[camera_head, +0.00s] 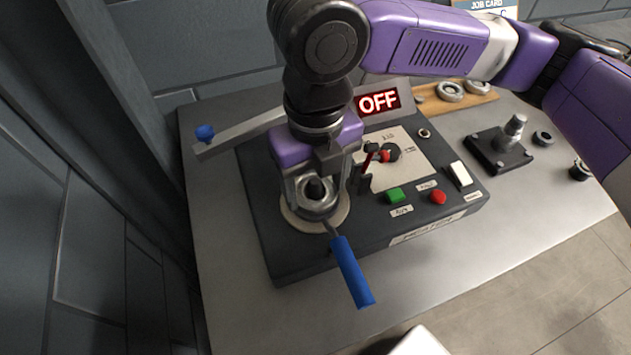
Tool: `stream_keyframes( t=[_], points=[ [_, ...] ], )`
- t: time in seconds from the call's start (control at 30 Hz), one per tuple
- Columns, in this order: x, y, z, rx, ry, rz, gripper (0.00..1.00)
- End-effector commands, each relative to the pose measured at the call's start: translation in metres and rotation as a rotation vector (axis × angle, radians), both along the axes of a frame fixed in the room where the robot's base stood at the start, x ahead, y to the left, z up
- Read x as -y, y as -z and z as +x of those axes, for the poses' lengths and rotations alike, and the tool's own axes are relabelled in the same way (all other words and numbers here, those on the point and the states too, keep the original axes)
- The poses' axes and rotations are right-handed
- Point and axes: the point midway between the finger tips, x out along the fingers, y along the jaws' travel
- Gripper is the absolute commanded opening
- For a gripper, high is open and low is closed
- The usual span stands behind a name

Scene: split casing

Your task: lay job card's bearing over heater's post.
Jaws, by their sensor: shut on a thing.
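My gripper (318,193) points down over the left part of the dark heater box (272,236) and is shut on a metal bearing ring (318,208). The dark tip of the heater's post (316,188) shows inside the ring's opening, so the ring appears to be around it. A pale round pad (341,215) lies under the ring; I cannot tell whether the ring touches it. A blue handle (351,272) sticks out toward the front from beside the ring. The job card (487,4) is at the top edge, partly cut off; its details are too small to read.
An OFF sign (378,102) stands behind the box. Its panel has a green button (395,195), a red button (438,197) and a white switch (461,173). A bar with a blue knob (205,132) extends left. More rings lie on a wooden board (432,104). A black fixture (497,153) stands right.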

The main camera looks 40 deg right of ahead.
Motion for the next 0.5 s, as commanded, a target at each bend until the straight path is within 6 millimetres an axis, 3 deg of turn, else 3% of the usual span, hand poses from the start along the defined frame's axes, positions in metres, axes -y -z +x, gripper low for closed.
stream_keyframes(
  t=[0.4,0.43,0.5],
  points=[
    [0.0001,0.0037,0.0002,0.001,0.0,0.0,0.09],
    [0.0002,0.0037,0.0003,0.001,0.0,0.0,0.67],
    [0.0002,0.0035,0.0003,0.001,0.0,0.0,0.8]
  ],
)
